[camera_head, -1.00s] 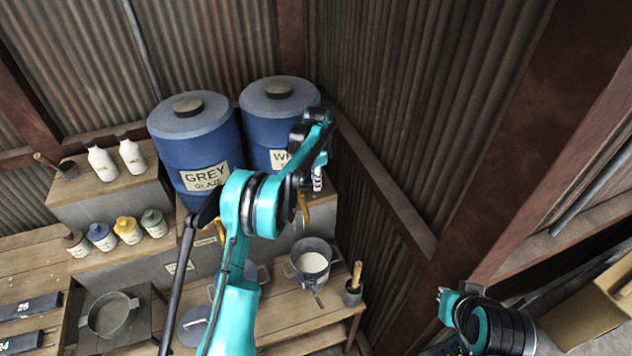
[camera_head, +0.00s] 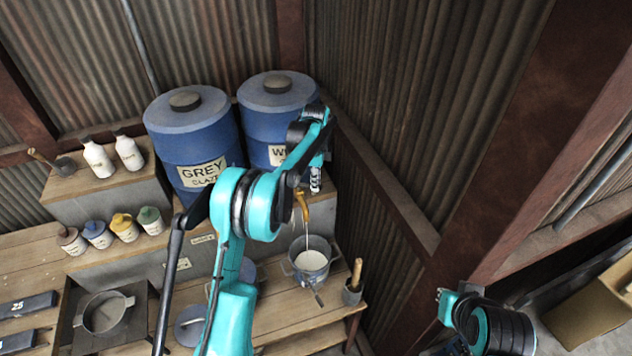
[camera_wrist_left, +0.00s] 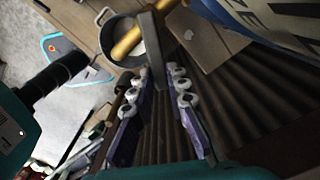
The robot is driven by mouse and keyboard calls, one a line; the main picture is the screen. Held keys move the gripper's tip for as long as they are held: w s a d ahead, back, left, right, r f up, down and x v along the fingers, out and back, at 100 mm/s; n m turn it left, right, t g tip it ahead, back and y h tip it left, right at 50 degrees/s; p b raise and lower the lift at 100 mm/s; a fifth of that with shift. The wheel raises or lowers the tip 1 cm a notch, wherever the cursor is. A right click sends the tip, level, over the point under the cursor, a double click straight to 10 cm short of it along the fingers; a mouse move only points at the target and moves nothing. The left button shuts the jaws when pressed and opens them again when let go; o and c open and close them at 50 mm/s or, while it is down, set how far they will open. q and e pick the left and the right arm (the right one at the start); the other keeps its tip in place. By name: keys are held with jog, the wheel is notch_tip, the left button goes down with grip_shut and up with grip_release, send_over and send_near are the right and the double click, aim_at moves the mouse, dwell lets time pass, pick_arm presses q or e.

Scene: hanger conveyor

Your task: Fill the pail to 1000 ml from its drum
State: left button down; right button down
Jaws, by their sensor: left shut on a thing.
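The pail (camera_head: 312,277), a grey metal pot with handles, stands on the bench below the right blue drum (camera_head: 278,108) and holds white liquid. It also shows in the left wrist view (camera_wrist_left: 104,34). That drum's label begins with "W"; my arm covers the rest. A thin pale stream runs from its brass tap (camera_head: 301,206) into the pail. My left gripper (camera_head: 316,184) is at this tap, shut on the dark tap lever (camera_wrist_left: 155,62), which stands between its fingers in the wrist view. The liquid level cannot be read. My right gripper (camera_head: 443,296) hangs at the lower right, away from the bench; its fingers are unclear.
A second blue drum (camera_head: 195,140), labelled grey glaze, stands to the left. A pestle-like tool in a cup (camera_head: 353,287) is right of the pail. Several small jars (camera_head: 123,228), two white bottles (camera_head: 128,153) and another pot (camera_head: 104,314) are on the left. A corrugated wall closes the right side.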

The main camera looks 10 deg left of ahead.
pick_arm(q)
jog(key=c, duration=1.5)
grip_release()
notch_tip(320, 180, up, 12)
jog(key=shift+c, duration=0.2)
